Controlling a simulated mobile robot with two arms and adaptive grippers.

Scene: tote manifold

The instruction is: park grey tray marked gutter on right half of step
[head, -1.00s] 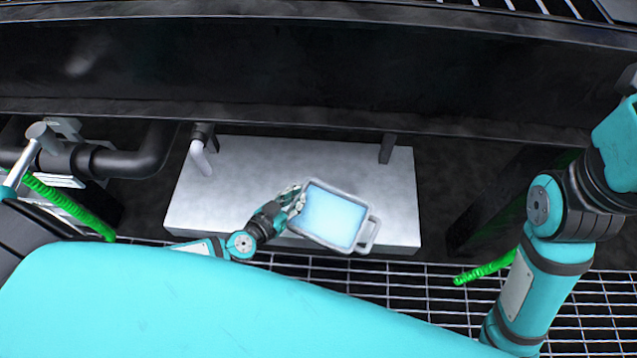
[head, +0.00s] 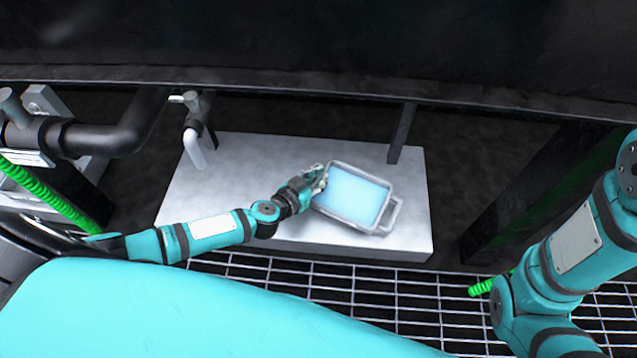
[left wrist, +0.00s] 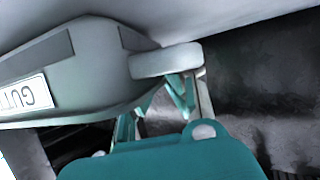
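The grey tray (head: 384,222) has a pale blue inside and a loop handle on its right. It is over the right-hand part of the pale grey step (head: 250,165), turned slightly; I cannot tell whether it touches the step. My left gripper (head: 320,180) is shut at the tray's left end. The gripper's fingers (left wrist: 185,92) are at the tray's handle (left wrist: 166,60) there, partly hidden. My right gripper is out of view.
A pipe with a white spout (head: 193,147) hangs over the step's left part. A dark post (head: 402,133) stands at its back right. A dark beam (head: 300,88) runs above the back. Metal grating (head: 350,285) lies in front. Green hoses (head: 45,190) are at the left and right.

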